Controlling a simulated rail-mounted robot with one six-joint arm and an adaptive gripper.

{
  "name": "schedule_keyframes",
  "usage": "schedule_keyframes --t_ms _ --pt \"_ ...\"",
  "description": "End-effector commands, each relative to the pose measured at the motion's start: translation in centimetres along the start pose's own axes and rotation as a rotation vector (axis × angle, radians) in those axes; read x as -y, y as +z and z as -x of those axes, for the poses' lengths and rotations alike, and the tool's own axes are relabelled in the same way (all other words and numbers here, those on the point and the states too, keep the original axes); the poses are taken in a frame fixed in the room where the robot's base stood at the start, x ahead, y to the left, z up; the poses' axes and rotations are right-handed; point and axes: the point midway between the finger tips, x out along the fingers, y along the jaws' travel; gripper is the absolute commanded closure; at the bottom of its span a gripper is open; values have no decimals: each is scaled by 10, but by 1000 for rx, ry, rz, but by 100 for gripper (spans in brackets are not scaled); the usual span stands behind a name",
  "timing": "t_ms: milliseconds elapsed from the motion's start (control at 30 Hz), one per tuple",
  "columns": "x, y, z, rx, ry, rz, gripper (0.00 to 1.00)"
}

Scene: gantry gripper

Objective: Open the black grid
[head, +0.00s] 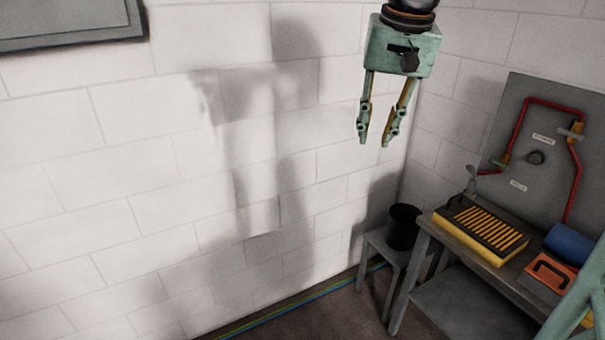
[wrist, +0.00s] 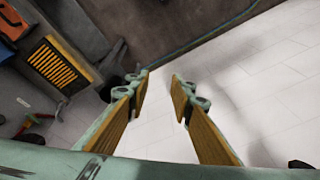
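The black grid (head: 487,228) is a slatted black panel on top of a yellow box (head: 467,240), which sits on the grey workbench at the right of the head view. Yellow shows through its slots, and it lies flat over the box. It also shows at the upper left of the wrist view (wrist: 53,66). My gripper (head: 375,142) hangs in the air, fingers down, near the white wall, above and to the left of the bench. Its fingers are apart with nothing between them, as the wrist view also shows (wrist: 160,82).
The grey workbench (head: 423,225) also bears an orange case with a black handle (head: 551,272) and a blue roll (head: 571,243). A black bucket (head: 403,227) stands on a small stool left of it. Red pipes (head: 524,123) run on the panel behind. The space below my gripper is clear.

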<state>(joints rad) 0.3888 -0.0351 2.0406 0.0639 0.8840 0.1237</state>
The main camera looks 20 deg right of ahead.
Motion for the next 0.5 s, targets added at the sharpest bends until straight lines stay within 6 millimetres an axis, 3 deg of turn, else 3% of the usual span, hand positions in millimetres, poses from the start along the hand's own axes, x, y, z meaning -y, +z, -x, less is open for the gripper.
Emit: schedule_keyframes --t_ms 500 --pt "-69 -104 -45 32 9 -224 79"
